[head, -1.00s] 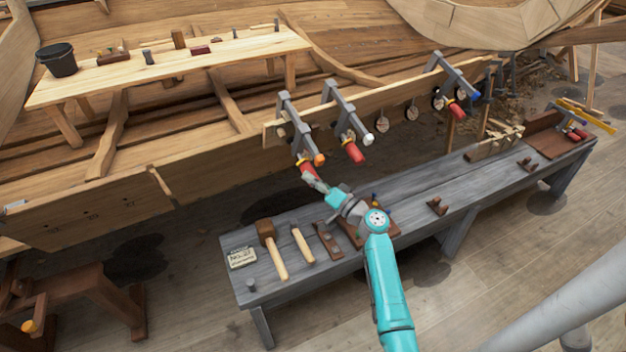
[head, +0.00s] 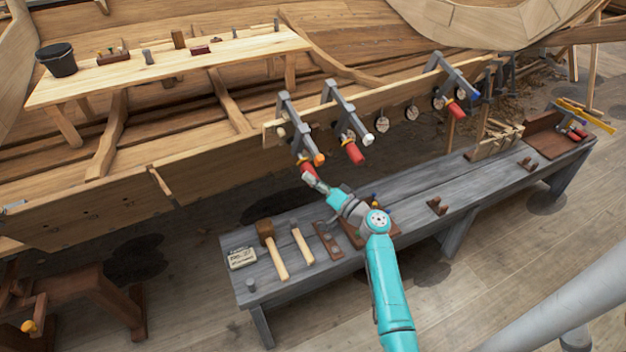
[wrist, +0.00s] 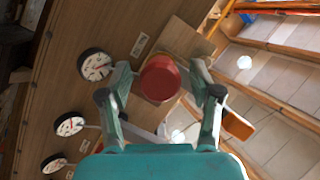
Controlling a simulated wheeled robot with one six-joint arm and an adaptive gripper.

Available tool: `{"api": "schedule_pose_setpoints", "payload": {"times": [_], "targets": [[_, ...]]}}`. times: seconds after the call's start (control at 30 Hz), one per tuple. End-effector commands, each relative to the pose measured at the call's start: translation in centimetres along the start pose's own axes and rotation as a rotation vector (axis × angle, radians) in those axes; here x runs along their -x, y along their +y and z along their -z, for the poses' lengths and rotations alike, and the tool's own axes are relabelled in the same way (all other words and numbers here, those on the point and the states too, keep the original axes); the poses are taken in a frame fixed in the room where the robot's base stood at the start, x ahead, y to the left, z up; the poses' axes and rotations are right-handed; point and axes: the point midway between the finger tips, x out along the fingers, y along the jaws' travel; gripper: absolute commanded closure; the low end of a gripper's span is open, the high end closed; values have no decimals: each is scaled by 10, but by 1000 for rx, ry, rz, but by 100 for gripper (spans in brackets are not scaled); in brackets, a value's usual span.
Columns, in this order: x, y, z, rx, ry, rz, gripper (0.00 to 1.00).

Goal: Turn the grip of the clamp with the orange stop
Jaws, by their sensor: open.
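The clamp with the orange stop (head: 290,112) is the leftmost clamp on the hull plank in the head view. Its orange stop (head: 318,159) sits beside its red grip (head: 306,167). In the wrist view the red grip (wrist: 160,78) faces me end-on between the two fingers, and an orange piece (wrist: 237,125) shows behind the right finger. My gripper (head: 311,177) is open, just below the grip. In the wrist view its fingers (wrist: 160,72) stand either side of the grip, with gaps visible; contact cannot be seen.
A second clamp (head: 345,118) with a red grip and white stop is close on the right. Another clamp (head: 455,75) with a blue stop is farther right. Round dials (wrist: 95,65) line the plank. A grey bench (head: 400,210) with tools lies below my arm.

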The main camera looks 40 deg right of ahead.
Motion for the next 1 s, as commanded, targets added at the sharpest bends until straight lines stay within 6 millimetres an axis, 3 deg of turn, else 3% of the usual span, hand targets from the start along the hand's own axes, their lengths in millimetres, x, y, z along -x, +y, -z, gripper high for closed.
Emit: {"api": "schedule_pose_setpoints", "payload": {"times": [0.6,1.0], "targets": [[103,1,0,-1,2,-2,36],[117,0,0,-1,0,0,36]]}}
